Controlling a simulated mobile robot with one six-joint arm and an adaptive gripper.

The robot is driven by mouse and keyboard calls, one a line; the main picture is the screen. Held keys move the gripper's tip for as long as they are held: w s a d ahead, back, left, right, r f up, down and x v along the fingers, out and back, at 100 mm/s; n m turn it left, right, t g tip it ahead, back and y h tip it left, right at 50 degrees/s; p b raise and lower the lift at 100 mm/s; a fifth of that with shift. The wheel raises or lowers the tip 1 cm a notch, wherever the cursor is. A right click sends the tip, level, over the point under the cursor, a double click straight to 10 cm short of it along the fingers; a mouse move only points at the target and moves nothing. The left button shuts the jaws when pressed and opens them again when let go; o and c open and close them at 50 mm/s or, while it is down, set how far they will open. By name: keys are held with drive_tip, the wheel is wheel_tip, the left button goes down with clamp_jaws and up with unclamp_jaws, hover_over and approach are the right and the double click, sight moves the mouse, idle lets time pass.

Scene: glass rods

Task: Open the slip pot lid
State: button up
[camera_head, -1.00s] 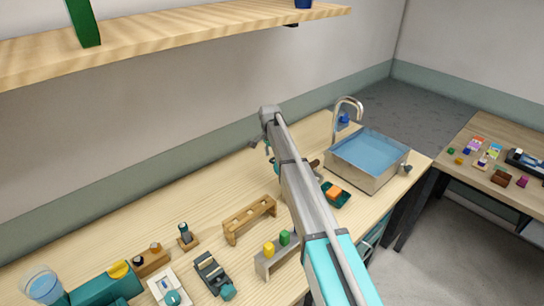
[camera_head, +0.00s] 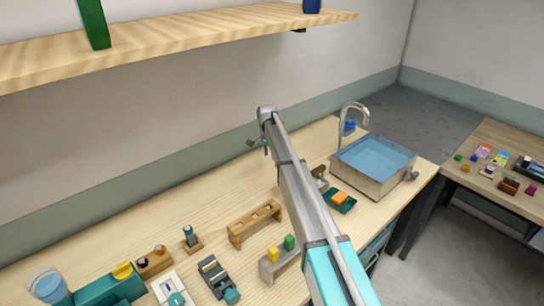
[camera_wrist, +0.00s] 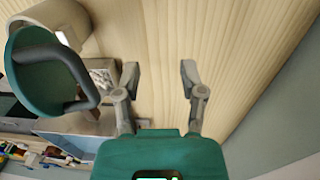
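In the wrist view, a round teal lid (camera_wrist: 38,78) with a thick dark grey curved handle (camera_wrist: 72,62) is at the left. It lies against a cream, rounded body (camera_wrist: 62,18), probably the slip pot. I cannot tell whether the lid is seated or raised. My gripper (camera_wrist: 160,75) is open, with two grey fingers apart and only bare wood between them. It is to the right of the lid and handle and apart from them. In the head view my arm hides most of the gripper (camera_head: 262,146), and I cannot make out the pot.
A sink basin (camera_head: 372,166) with a tap (camera_head: 351,112) stands right of my arm. A teal tray (camera_head: 338,200) with an orange block is near it. A wooden rack (camera_head: 255,223) and several small tools stand at the left front. A shelf (camera_head: 180,38) overhangs the back.

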drive_tip(key=w+a+f, duration=0.1)
drive_tip(key=w+a, duration=0.6)
drive_tip(key=shift+w+a+b, duration=0.15)
drive_tip(key=shift+b, duration=0.2)
idle(1.2)
drive_tip(key=shift+r, duration=0.1)
idle(0.4)
